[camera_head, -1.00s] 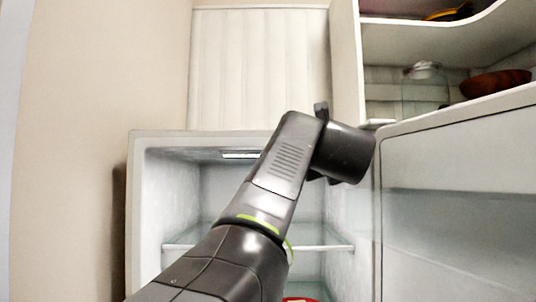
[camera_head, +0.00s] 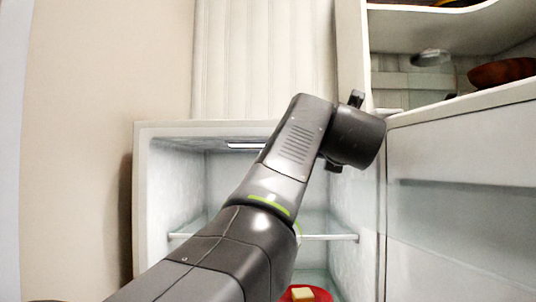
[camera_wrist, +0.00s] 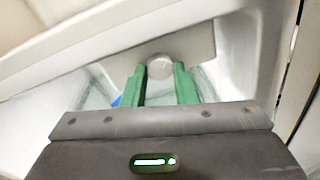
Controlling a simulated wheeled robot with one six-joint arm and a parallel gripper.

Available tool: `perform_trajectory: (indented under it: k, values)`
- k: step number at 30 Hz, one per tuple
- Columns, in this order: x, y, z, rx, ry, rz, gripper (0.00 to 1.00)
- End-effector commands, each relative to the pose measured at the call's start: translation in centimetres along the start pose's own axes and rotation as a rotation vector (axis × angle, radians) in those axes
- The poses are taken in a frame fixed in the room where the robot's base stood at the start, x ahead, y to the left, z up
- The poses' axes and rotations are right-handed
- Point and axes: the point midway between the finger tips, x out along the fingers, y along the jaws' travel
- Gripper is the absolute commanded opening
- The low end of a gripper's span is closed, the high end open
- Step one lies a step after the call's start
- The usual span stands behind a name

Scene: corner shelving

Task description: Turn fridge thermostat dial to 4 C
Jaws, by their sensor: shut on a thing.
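The thermostat dial (camera_wrist: 160,67) is a pale round knob on a grey-beige panel inside the fridge, seen in the wrist view. The green fingers of my gripper (camera_wrist: 159,76) stand on either side of it and are shut on it. The dial's markings and pointer are not legible. In the head view, the open fridge (camera_head: 146,210) stands in the middle with my arm reaching into its upper right part. My gripper and the dial are hidden there behind my wrist.
The fridge door (camera_head: 460,215) stands open at the right, close to my wrist. A glass shelf (camera_head: 328,237) crosses the fridge, with a red plate (camera_head: 312,297) holding a yellow block (camera_head: 302,294) below. Above right, a cabinet shelf holds a glass jar (camera_head: 431,77) and brown bowl (camera_head: 502,72).

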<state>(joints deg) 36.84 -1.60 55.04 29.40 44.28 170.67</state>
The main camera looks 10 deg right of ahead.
Motion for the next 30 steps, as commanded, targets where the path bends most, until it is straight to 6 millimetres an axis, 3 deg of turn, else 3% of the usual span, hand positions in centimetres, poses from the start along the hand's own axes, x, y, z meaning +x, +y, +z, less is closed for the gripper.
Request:
perform_trajectory:
  k: [11,12,15,25,30]
  values:
    - [0.0,0.0,-0.1,0.005,0.002,0.000,0.03]
    - [0.0,0.0,-0.1,0.005,0.002,0.000,0.30]
    - [0.0,0.0,0.0,0.004,0.002,0.000,0.48]
    - [-0.3,0.0,0.0,0.004,0.000,0.000,0.48]
    - [-2.5,-0.1,-0.1,0.002,-0.003,-0.003,0.48]
